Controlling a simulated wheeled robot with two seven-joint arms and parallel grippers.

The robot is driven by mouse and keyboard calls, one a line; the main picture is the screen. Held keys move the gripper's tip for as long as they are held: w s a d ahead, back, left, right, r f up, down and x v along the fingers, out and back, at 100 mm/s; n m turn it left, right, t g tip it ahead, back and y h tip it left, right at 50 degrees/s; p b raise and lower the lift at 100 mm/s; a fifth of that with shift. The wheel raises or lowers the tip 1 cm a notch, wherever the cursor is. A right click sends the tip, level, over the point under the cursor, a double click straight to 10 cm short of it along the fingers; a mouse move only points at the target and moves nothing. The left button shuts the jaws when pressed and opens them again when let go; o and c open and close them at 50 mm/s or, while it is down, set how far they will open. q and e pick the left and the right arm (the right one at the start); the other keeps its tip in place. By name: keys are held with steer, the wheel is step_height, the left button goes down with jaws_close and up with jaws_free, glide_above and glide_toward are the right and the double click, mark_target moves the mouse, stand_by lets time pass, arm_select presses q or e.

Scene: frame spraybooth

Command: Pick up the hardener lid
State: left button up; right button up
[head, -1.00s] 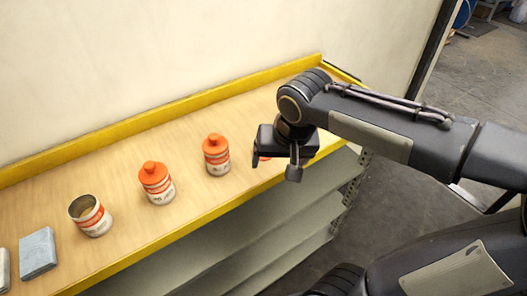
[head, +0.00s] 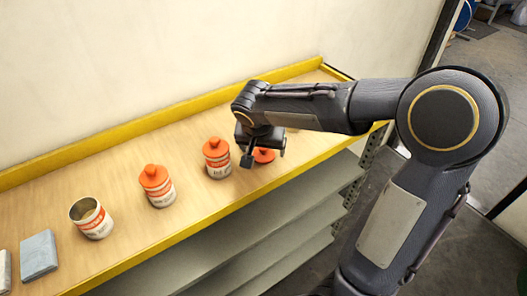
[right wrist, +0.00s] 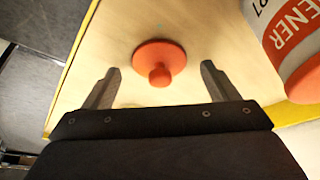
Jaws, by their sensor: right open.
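The orange hardener lid (head: 264,155) lies on the shelf top, partly hidden by my right gripper in the head view. In the right wrist view the lid (right wrist: 159,60) lies with its knob up, ahead of and between the open fingers. My right gripper (head: 262,160) is open and empty; its fingers (right wrist: 158,88) do not touch the lid. A can whose label shows "ENER" (right wrist: 288,35) stands at the right in the right wrist view. My left gripper is in none of the views.
Two orange-topped cans (head: 217,158) (head: 158,186) stand on the wooden shelf top (head: 120,150). An open can (head: 91,218) and a grey-blue block (head: 38,254) are farther left. A raised yellow edge (head: 150,123) runs along the back wall. Lower shelves (head: 240,240) are below.

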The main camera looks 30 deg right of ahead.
steer(key=shift+w+d+f, duration=0.1)
steer(key=shift+f, duration=0.2)
steer(key=c, duration=1.1)
steer(key=shift+r, duration=0.15)
